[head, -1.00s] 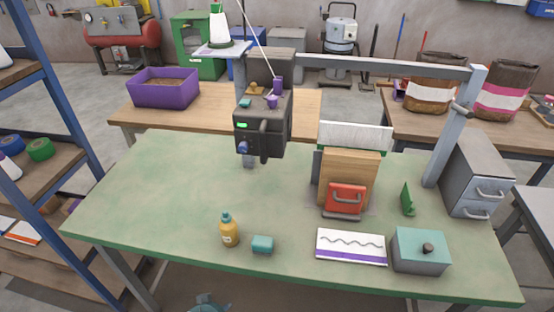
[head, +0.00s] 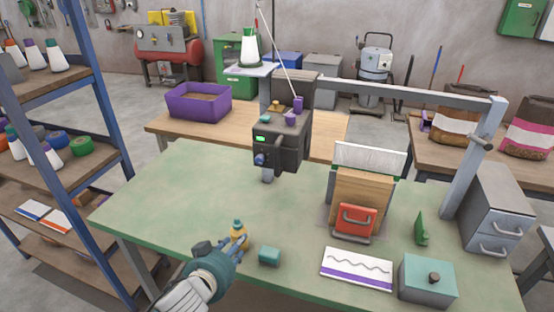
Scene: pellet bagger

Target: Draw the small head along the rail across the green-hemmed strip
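The small dark grey head (head: 283,145) with a green light and a blue knob hangs at the left part of the grey rail (head: 400,91). A thread runs up from it. The white strip (head: 369,158) with a green hem stands upright to its right, behind a wooden block (head: 358,190) with a red-handled front (head: 354,221). The head is clear of the strip. My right gripper is not in view.
On the green table (head: 160,200) are a teal block (head: 269,256), a stitched white-and-purple sample (head: 356,269), a grey box with a teal lid (head: 427,280), a green wedge (head: 421,229) and a grey drawer unit (head: 492,210). The table's left part is clear.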

